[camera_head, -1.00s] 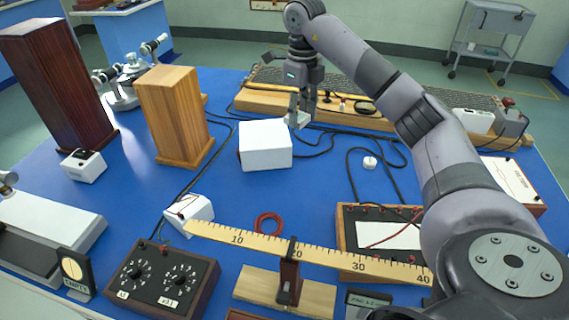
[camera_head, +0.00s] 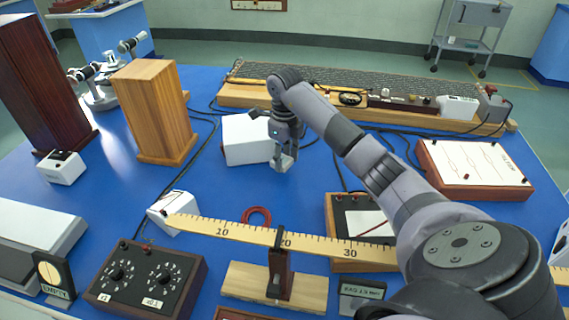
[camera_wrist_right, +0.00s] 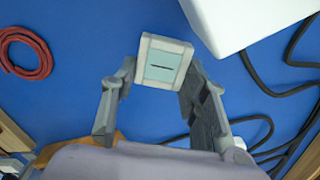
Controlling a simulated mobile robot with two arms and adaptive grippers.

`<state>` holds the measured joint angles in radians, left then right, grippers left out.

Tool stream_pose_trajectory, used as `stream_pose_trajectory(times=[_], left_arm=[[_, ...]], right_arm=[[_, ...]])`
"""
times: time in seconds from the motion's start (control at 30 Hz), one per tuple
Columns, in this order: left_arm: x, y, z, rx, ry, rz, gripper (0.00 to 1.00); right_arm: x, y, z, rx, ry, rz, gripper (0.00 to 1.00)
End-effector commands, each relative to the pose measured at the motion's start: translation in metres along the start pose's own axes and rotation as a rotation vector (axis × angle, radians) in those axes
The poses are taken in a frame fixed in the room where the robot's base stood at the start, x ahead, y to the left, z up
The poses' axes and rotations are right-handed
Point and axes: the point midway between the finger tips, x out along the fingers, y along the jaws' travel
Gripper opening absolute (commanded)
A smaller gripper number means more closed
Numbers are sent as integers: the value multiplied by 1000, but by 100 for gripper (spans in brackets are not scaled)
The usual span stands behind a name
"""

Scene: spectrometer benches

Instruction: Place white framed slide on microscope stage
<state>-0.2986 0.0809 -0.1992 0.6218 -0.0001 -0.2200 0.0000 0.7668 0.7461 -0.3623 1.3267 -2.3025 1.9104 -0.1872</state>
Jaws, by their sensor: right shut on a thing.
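The white framed slide (camera_wrist_right: 150,72) is a small square with a white frame and a pale blue-green pane bearing a dark line. My right gripper (camera_wrist_right: 155,82) is shut on it in the right wrist view. In the head view my right gripper (camera_head: 284,160) points down beside the right face of a white box, with the slide (camera_head: 288,163) small and pale at its fingertips, seemingly above the blue table. I cannot make out a microscope stage for certain. My left gripper is not in view.
The white box (camera_head: 243,142) is close to my gripper. A wooden block (camera_head: 152,115) and a dark tall block (camera_head: 42,85) stand left. Bare blue table shows in the middle.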

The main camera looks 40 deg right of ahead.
Motion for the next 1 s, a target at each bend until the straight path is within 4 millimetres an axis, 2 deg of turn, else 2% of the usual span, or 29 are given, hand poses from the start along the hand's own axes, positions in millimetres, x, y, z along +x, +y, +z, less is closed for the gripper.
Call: stream_pose_trajectory(times=[0.13,0.53,0.57,0.83,1.0], left_arm=[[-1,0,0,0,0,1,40],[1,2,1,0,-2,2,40],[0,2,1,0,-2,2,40],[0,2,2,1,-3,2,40],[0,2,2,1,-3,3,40]], right_arm=[[22,1,0,-1,1,3,14],[28,0,0,-1,0,0,14],[27,0,0,-1,-1,0,43],[27,0,0,-1,0,1,61],[27,1,0,-1,0,1,61]])
